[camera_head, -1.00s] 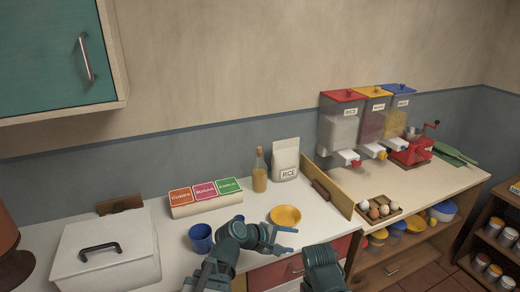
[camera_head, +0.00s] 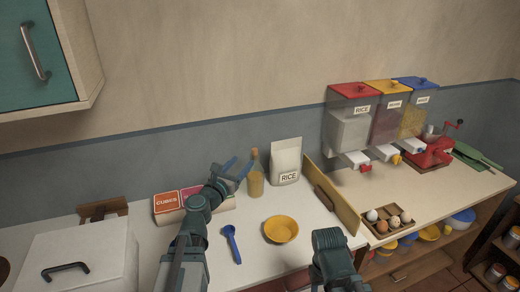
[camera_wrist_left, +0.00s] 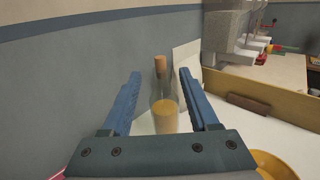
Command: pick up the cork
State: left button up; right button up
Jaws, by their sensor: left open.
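The cork (camera_head: 254,153) sits in the neck of a clear glass bottle (camera_head: 256,183) with yellow contents, standing upright at the back of the counter. The brown cork also shows in the left wrist view (camera_wrist_left: 160,65), above the space between the fingers. My left gripper (camera_head: 240,168) is open and empty, just left of the bottle's upper part in the head view. In the left wrist view its two blue fingers (camera_wrist_left: 158,82) appear on either side of the bottle, and I cannot tell how far away it is. The right arm shows at the bottom, but its gripper is not visible.
A rice bag (camera_head: 286,162) stands right beside the bottle. A yellow bowl (camera_head: 281,229) and a blue scoop (camera_head: 232,244) lie in front. Labelled boxes (camera_head: 167,203) are partly behind my left arm. A yellow board (camera_head: 333,195) stands upright on the right.

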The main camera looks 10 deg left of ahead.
aim_at(255, 154)
pick_arm(q)
jog(key=shift+w+d, duration=0.3)
jog(key=shift+w, duration=1.1)
jog(key=shift+w+d, duration=0.25)
jog(key=shift+w, duration=1.15)
jog(key=shift+w+d, duration=0.3)
jog(key=shift+w, duration=1.1)
jog(key=w, duration=0.3)
jog(key=w+d, duration=0.1)
jog(key=w, duration=0.1)
jog(key=shift+w+f, duration=0.1)
jog(key=shift+f, duration=0.15)
grip_shut()
